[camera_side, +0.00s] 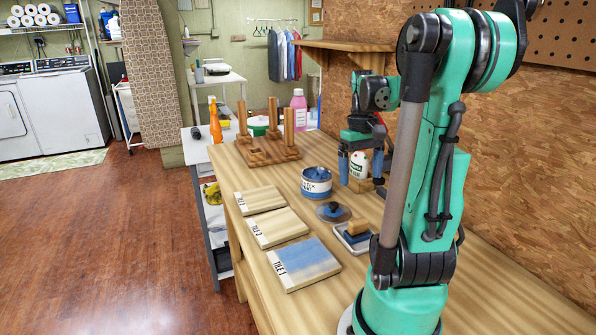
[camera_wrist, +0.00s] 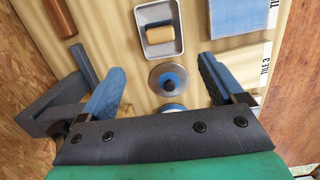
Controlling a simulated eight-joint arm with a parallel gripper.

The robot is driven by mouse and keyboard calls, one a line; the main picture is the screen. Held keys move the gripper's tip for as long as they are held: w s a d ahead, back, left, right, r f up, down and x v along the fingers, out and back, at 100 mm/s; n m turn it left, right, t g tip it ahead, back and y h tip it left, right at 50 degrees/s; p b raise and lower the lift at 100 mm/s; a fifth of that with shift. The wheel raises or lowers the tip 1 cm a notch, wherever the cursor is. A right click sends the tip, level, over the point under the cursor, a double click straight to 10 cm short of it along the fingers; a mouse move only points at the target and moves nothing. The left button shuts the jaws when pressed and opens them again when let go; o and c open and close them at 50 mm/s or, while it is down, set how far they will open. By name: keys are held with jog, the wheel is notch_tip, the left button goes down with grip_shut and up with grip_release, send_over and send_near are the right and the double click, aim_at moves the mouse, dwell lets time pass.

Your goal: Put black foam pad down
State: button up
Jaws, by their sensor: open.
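My gripper (camera_side: 361,178) hangs over the bench near the paint can, its blue fingers apart. In the wrist view my gripper (camera_wrist: 161,72) is open with nothing held between its fingers. A tan block (camera_side: 358,228) with a dark underside sits in a small metal tray (camera_side: 347,245); the block (camera_wrist: 165,39) and tray (camera_wrist: 140,16) also show in the wrist view. I cannot tell which of these is the black foam pad.
Tile 1 (camera_side: 302,258), with blue paint, and two bare tiles (camera_side: 278,226) (camera_side: 260,199) lie along the bench's left edge. A paint can (camera_side: 316,184) and a round lid (camera_side: 333,212) stand near the middle. A post rack (camera_side: 268,152) and glue bottle (camera_side: 358,164) are farther back.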

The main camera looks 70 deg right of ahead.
jog(key=w+a+n+t+h, duration=0.3)
jog(key=w+a+n+t, duration=0.15)
jog(key=w+a, duration=0.75)
jog(key=w+a+n+t+y, duration=0.1)
jog(key=a+n+t, duration=0.1)
jog(key=a, duration=0.4)
jog(key=w+a+n+t+y, duration=0.1)
jog(key=w+a+n, duration=0.1)
jog(key=a, duration=0.5)
jog(key=shift+w+t, duration=0.3)
jog(key=shift+t, duration=0.05)
jog(key=shift+f+n, duration=0.1)
jog(key=shift+n, duration=0.15)
jog(key=c, duration=0.3)
jog(key=shift+d, duration=0.1)
jog(key=shift+c, duration=0.2)
